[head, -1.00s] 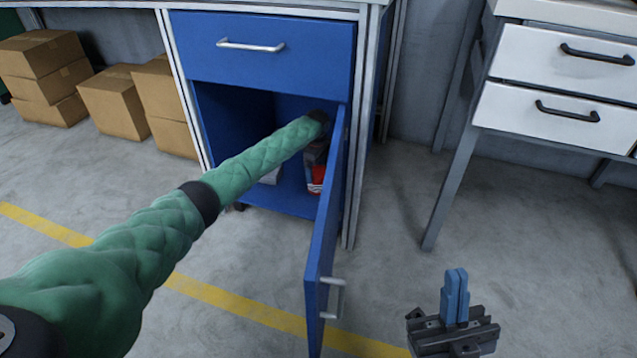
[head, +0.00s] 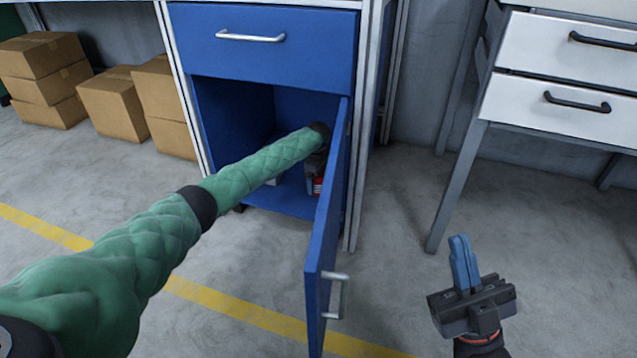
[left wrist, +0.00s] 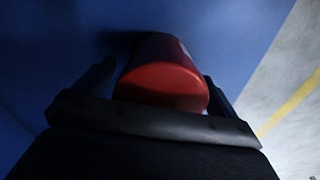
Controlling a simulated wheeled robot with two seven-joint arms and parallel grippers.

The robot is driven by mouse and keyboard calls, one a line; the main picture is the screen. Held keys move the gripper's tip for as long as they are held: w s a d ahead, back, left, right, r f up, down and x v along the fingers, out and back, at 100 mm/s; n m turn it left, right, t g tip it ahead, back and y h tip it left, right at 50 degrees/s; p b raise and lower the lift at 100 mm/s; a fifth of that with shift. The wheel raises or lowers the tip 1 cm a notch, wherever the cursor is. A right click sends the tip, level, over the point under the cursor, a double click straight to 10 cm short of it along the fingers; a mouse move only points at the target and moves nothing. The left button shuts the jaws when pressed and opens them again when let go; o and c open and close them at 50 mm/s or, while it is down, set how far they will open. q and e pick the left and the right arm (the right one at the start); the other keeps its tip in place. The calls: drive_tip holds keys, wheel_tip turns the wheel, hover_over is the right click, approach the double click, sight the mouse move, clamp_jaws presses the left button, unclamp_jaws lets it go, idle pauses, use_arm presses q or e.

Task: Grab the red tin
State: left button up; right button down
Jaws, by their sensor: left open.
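The red tin (head: 318,186) stands inside the blue cabinet's open lower compartment, mostly hidden in the head view by my left gripper (head: 315,168) and the door. In the left wrist view the tin (left wrist: 165,85) sits between the two dark fingers of my left gripper (left wrist: 158,75), its red round end facing the camera. The fingers are open, one on each side of it; I cannot tell whether they touch it. My right gripper (head: 464,264) is outside, over the floor, with its blue fingers together and nothing between them.
The blue cabinet door (head: 325,240) hangs open just right of my left arm. Cardboard boxes (head: 120,105) stand at left, a white drawer desk (head: 550,85) at right.

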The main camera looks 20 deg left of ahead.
use_arm(q)
drive_tip(key=c, duration=1.2)
drive_tip(key=shift+c, duration=0.2)
